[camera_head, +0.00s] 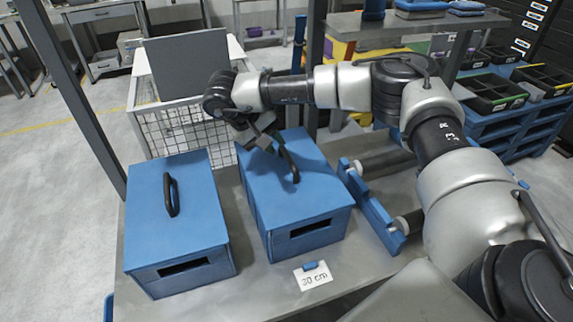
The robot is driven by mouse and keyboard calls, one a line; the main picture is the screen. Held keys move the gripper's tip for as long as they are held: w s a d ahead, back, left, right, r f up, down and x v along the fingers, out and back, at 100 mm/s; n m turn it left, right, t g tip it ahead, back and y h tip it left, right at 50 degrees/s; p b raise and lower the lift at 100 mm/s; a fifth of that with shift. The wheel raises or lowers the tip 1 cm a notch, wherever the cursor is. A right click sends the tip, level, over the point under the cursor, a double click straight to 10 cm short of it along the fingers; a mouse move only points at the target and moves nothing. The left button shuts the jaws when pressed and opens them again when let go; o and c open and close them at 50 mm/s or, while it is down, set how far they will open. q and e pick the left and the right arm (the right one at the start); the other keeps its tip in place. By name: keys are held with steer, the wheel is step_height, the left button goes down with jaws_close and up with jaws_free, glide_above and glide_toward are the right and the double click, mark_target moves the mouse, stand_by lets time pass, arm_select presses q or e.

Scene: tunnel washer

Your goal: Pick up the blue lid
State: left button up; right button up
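Two blue boxes stand side by side on the grey table, each with a flat blue lid and a black handle. The left lid (195,205) lies on its box, its handle (170,195) clear. The right lid (310,190) lies on the other box. My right gripper (268,143) reaches over the back of the right lid, beside the upper end of its black handle (290,165). Whether its fingers are around the handle or only next to it, I cannot tell, as they are dark and small. My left gripper is not in view.
A white wire cage (175,128) with a grey panel stands behind the boxes. A "30 cm" card (313,278) lies on the table (262,285) in front. A blue-ended roller frame (372,208) lies right of the boxes. Black trays (490,92) on blue pallets stand at the right.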

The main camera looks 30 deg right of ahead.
mark_target(286, 155)
steer(key=shift+s+d+f, duration=0.1)
steer(key=shift+d+f, duration=0.2)
steer(key=shift+f, duration=0.05)
steer(key=shift+d+f, duration=0.1)
steer(key=shift+f, duration=0.1)
steer(key=p+x, duration=0.1)
steer(key=x, duration=0.3)
steer(key=shift+s+f+p, duration=0.2)
steer(key=shift+s+p, duration=0.05)
steer(key=shift+p, duration=0.1)
steer(key=shift+d+f, duration=0.2)
steer(key=shift+f, duration=0.05)
steer(key=shift+a+f, duration=0.1)
steer(key=shift+c, duration=0.3)
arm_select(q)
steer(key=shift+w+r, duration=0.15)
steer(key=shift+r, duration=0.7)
arm_select(e)
jaws_close()
